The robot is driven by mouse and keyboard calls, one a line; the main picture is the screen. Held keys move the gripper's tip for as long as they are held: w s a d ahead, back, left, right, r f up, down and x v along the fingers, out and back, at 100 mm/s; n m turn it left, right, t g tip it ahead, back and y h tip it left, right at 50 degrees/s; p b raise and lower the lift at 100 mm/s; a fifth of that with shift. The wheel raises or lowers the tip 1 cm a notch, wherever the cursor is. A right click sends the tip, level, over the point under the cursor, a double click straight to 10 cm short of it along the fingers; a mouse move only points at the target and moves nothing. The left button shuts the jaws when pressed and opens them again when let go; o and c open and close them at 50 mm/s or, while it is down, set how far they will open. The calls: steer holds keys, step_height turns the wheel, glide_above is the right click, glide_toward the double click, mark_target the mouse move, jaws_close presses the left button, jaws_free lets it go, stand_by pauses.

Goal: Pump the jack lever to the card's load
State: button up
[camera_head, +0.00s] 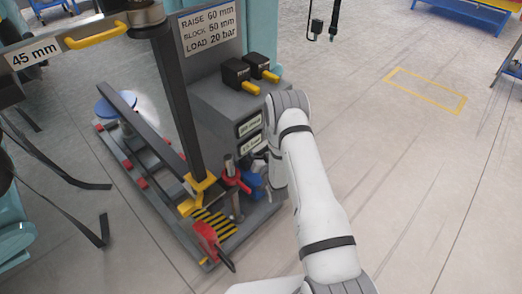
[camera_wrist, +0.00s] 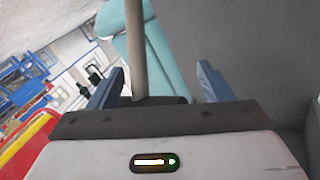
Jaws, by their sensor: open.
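The card (camera_head: 208,28) reads RAISE 60 mm, BLOCK 50 mm, LOAD 20 bar and stands at the back of the grey jack stand. A tall black post (camera_head: 180,100) rises from a yellow collar. Red and blue fittings (camera_head: 232,178) sit low at its right. I cannot tell for sure which part is the jack lever. My gripper (camera_head: 262,172) is low beside these fittings, partly hidden by my arm. In the wrist view its blue-grey fingers (camera_wrist: 160,88) are apart, and a grey bar (camera_wrist: 136,45) shows between them. Whether they touch it is unclear.
Two black blocks with yellow grips (camera_head: 250,74) sit on the stand's cabinet. A 45 mm label (camera_head: 35,54) and yellow handle (camera_head: 97,36) are at upper left. A red lever-like part (camera_head: 211,242) is by the striped plate (camera_head: 214,224).

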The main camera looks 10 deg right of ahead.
steer(key=c, duration=1.3)
steer(key=shift+s+d+f+b, duration=0.35)
steer(key=shift+s+f+b, duration=0.05)
steer(key=shift+f+b, duration=0.2)
steer(key=shift+s+d+f+b, duration=0.35)
steer(key=shift+s+f+b, duration=0.05)
steer(key=shift+f+b, duration=0.15)
steer(key=shift+c, duration=0.2)
steer(key=shift+s+d, duration=0.15)
steer(key=shift+s, duration=0.05)
steer(key=shift+r, duration=0.1)
steer(key=o, duration=1.3)
steer(key=shift+r, duration=0.1)
steer(key=shift+o, duration=0.2)
steer(key=s+d+p, duration=0.1)
steer(key=s+p, duration=0.1)
steer(key=s, duration=0.5)
steer(key=shift+s, duration=0.4)
